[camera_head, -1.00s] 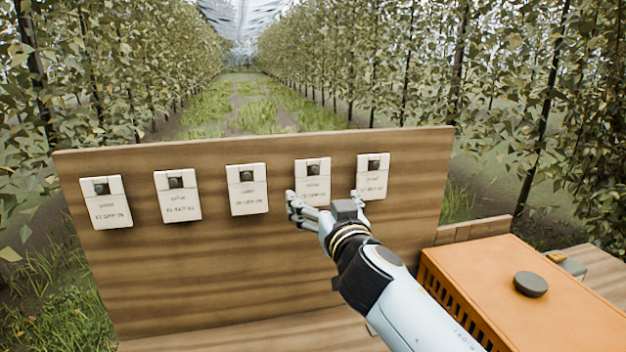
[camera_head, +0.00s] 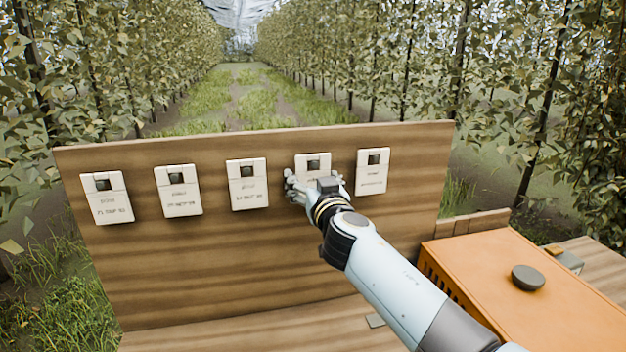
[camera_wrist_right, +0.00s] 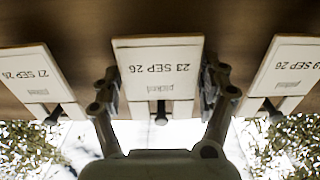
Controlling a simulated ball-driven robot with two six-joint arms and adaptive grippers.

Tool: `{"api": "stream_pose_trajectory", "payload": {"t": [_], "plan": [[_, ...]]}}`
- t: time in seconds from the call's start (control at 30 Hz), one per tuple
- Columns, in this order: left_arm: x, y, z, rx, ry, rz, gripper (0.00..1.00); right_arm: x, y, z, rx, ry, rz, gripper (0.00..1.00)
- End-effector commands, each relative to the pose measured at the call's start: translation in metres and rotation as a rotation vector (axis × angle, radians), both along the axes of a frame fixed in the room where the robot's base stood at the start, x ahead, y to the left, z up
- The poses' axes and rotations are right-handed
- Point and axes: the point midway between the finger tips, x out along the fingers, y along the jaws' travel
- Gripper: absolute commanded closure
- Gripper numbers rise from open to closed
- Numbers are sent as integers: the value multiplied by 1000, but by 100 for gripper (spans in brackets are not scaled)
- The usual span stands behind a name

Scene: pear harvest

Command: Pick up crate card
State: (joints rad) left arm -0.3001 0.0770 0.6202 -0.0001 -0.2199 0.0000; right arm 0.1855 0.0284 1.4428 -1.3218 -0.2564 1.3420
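Several white cards hang in a row on dark pegs on an upright wooden board (camera_head: 240,280). My right gripper (camera_head: 313,183) is at the fourth card from the left (camera_head: 301,161) in the head view and hides its lower part. In the right wrist view, the middle card (camera_wrist_right: 160,60) reads "23 SEP 26" upside down. The right gripper's fingers (camera_wrist_right: 160,85) are spread, one on each side of this card. I cannot tell whether they touch its edges. The card is still at its peg (camera_wrist_right: 160,116). My left gripper is not in view.
Neighbouring cards hang close on both sides, a left one (camera_wrist_right: 35,75) and a right one (camera_wrist_right: 290,65) in the wrist view. An orange box (camera_head: 500,290) with a dark round knob (camera_head: 528,277) stands at the right. Leafy tree rows lie behind the board.

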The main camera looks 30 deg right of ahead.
Motion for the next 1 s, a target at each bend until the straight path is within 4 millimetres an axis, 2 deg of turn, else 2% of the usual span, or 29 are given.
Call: {"api": "stream_pose_trajectory", "payload": {"t": [0.03, 0.2, 0.67, 0.87, 1.0], "plan": [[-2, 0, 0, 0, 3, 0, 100, 0, 0, 0, 0, 0, 0, 31], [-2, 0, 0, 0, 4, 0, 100, 0, 0, 0, 0, 0, 0, 53], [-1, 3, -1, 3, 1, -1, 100, 0, 0, 7, 2, -3, 0, 54], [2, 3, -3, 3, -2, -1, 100, -42, 11, 4, 4, 1, 1, 54], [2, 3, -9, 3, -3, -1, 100, -84, 22, 2, 5, 2, 0, 54]]}}
